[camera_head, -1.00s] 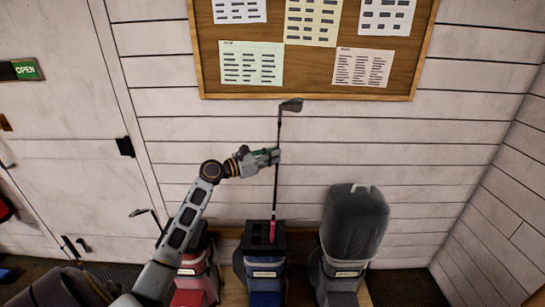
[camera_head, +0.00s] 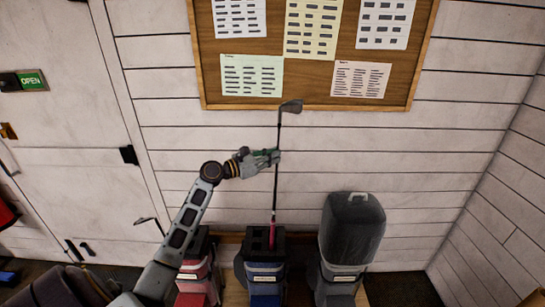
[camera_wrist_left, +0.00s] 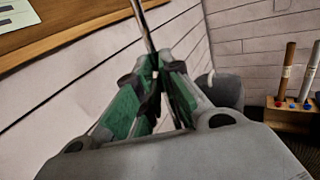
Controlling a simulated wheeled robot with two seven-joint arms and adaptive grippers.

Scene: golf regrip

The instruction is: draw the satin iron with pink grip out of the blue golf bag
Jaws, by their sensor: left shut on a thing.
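The satin iron shows in the head view with its grey head (camera_head: 291,106) up and its dark shaft (camera_head: 276,190) running nearly straight down. Its pink grip (camera_head: 272,228) is at the mouth of the blue golf bag (camera_head: 265,285); I cannot tell whether its lower end is clear of the rim. My left gripper (camera_head: 274,157) is shut on the shaft, below the head and well above the bag. In the left wrist view the shaft (camera_wrist_left: 143,25) rises from between the green-padded fingers (camera_wrist_left: 155,85). My right gripper is not in view.
A red bag (camera_head: 198,285) with a club stands left of the blue bag, partly behind my left arm. A bag with a dark hood (camera_head: 352,232) stands close on the right. The notice board (camera_head: 310,95) hangs behind the club head. The wrist view shows a wooden rack (camera_wrist_left: 290,120).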

